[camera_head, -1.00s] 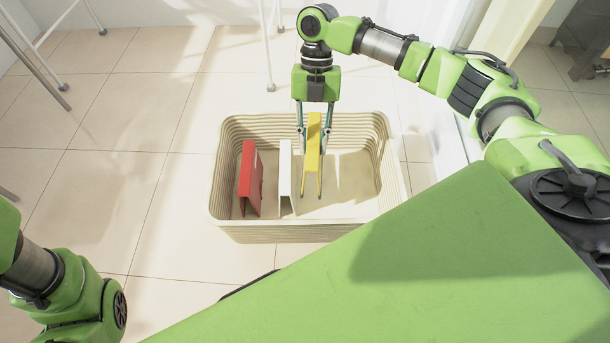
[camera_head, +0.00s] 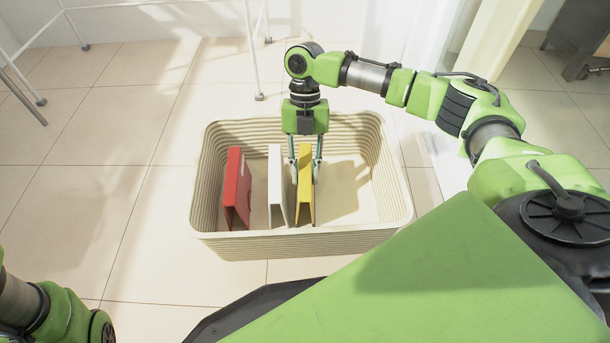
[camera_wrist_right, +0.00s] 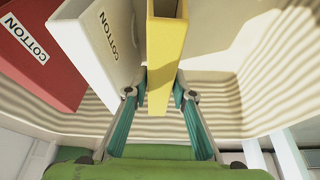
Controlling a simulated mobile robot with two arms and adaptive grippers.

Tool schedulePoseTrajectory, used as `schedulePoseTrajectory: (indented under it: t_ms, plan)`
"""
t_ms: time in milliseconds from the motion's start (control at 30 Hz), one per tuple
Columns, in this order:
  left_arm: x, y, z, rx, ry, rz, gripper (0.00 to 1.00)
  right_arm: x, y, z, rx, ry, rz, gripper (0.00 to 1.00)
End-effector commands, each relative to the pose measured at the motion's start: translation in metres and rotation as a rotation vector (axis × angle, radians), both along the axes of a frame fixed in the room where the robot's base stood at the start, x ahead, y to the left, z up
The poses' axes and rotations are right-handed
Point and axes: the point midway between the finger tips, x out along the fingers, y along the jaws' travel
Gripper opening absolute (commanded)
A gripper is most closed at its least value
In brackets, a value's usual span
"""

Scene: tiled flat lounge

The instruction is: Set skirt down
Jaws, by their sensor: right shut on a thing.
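A yellow folded item (camera_head: 304,190), which may be the skirt, stands upright inside the beige basket (camera_head: 290,246). My right gripper (camera_head: 305,178) reaches down into the basket and is shut on this yellow item, a finger on each side. In the right wrist view the yellow item (camera_wrist_right: 166,55) sits between the fingertips of my right gripper (camera_wrist_right: 161,94). No label on it shows. Its lower edge looks at or near the basket floor, but I cannot tell whether it touches. My left gripper is out of view; only part of that arm shows at lower left.
A white folded item (camera_head: 276,185) marked COTTON stands just left of the yellow one, and a red item (camera_head: 236,188), also marked COTTON, stands further left. The basket's right part is empty. Thin white metal legs (camera_head: 253,60) stand behind the basket on the tiled floor.

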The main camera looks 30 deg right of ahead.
Motion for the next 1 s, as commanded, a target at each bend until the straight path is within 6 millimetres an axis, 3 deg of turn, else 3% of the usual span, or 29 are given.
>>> schedulePoseTrajectory:
  t_ms: [233, 267, 300, 333, 733, 1000]
  plan:
    - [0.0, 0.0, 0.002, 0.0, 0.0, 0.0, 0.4, 0.0, 0.0, 0.0, 0.0, -0.001, 0.0, 0.0]
    - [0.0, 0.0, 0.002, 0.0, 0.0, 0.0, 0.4, 0.0, 0.0, 0.0, -0.001, -0.001, -0.001, 0.26]
    - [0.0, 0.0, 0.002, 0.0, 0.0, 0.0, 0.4, 0.0, 0.0, 0.0, -0.001, -0.001, 0.0, 0.36]
    - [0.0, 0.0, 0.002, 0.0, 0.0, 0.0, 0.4, 0.0, 0.0, 0.0, -0.001, -0.001, 0.0, 0.4]
    - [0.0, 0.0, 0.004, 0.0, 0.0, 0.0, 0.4, 0.001, 0.0, 0.004, 0.0, -0.001, 0.0, 0.4]
    - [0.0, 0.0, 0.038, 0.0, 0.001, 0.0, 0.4, 0.012, -0.006, 0.041, 0.001, -0.002, -0.002, 0.4]
